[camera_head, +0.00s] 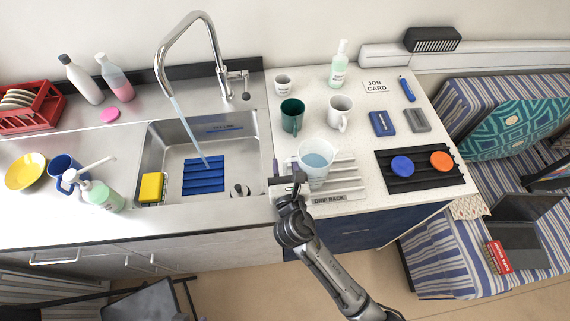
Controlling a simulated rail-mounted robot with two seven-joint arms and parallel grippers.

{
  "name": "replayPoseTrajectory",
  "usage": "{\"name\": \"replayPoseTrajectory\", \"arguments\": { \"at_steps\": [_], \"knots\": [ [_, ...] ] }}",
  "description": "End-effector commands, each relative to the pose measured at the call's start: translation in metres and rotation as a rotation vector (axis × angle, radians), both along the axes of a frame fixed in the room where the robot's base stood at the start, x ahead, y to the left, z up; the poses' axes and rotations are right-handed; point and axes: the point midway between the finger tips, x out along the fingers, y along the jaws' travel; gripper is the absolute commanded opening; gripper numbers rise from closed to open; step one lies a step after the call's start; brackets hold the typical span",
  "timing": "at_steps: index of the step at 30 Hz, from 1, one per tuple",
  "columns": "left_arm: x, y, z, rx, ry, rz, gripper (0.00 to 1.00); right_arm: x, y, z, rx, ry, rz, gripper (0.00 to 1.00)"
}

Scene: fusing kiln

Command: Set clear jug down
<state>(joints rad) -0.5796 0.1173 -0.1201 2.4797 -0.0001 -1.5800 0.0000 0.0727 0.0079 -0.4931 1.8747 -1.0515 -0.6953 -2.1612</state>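The clear jug (317,163) holds pale blue liquid and appears over the drip rack (343,183) on the white counter right of the sink. I cannot tell whether its base touches the rack. My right gripper (288,178) is at the jug's lower left side, close to it, over the sink's right edge. Its fingers are small and dark here, so I cannot tell whether they are open or closed on the jug's handle. My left gripper is out of view.
A green mug (292,115) and a white mug (340,112) stand just behind the jug. A black mat (404,187) with a blue and an orange disc lies to the right. The sink (168,137) is left, with water running from the tap (163,50).

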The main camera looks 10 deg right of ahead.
Motion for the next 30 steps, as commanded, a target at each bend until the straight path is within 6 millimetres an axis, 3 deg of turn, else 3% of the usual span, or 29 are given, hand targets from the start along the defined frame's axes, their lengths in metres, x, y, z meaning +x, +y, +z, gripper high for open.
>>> {"name": "replayPoseTrajectory", "arguments": {
  "at_steps": [8, 21, 30],
  "knots": [
    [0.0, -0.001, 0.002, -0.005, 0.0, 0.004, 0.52, -0.006, 0.001, 0.003, -0.001, 0.001, 0.001, 0.38],
    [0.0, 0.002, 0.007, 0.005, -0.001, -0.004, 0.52, -0.083, 0.008, 0.002, 0.0, 0.002, 0.001, 0.38],
    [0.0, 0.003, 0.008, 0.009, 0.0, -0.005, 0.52, -0.115, 0.011, 0.003, 0.0, 0.001, 0.001, 0.38]
  ]
}}
